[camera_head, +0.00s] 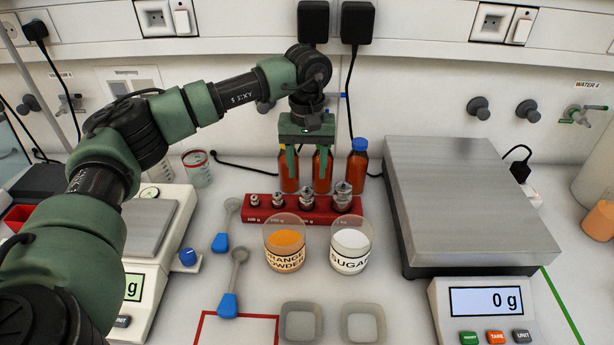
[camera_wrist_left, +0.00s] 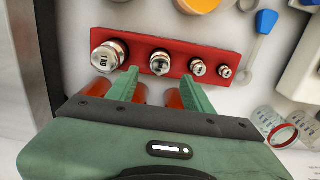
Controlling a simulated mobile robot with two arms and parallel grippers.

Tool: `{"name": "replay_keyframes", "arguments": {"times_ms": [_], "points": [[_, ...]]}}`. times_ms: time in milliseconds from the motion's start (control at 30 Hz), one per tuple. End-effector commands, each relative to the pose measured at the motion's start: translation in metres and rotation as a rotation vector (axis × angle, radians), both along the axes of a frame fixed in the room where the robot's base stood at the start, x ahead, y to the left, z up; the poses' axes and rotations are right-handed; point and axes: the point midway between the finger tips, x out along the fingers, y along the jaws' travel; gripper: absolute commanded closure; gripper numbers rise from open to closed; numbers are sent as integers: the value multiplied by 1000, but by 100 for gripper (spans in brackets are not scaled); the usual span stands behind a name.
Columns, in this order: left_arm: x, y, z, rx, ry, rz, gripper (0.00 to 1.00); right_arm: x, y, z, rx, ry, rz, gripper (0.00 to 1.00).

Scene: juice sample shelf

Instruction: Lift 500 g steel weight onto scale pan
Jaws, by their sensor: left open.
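Several steel weights stand in a row in a red holder block (camera_head: 320,216), rising in size to the right in the head view. The third from the left, probably the 500 g weight (camera_head: 306,198), also shows in the left wrist view (camera_wrist_left: 160,62). My left gripper (camera_head: 307,168) is open and empty, pointing down above and behind the block. In the left wrist view its fingertips (camera_wrist_left: 160,76) straddle the line to that weight without visible contact. The large scale's flat steel pan (camera_head: 475,195) at right is bare; its display (camera_head: 487,301) reads 0 g. My right gripper is not in view.
Brown bottles (camera_head: 357,165) stand close behind the block. Beakers of orange powder (camera_head: 285,247) and sugar (camera_head: 351,249) stand in front. A smaller scale (camera_head: 150,228) is partly hidden by my left arm. Scoops (camera_head: 230,300) and empty square dishes (camera_head: 302,322) lie nearer.

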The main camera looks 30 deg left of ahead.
Motion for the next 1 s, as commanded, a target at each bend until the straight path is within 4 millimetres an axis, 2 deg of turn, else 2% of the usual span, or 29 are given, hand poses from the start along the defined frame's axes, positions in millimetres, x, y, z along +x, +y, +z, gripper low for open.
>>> {"name": "replay_keyframes", "arguments": {"times_ms": [33,200,367,800,1000], "points": [[0,0,-5,0,0,0,49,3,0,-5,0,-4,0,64],[0,0,-11,0,0,0,49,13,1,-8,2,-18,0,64],[0,0,-26,0,1,0,49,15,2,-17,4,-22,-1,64],[0,0,-87,0,1,0,49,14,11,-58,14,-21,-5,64],[0,0,-94,-1,0,0,49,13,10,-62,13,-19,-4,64]]}}
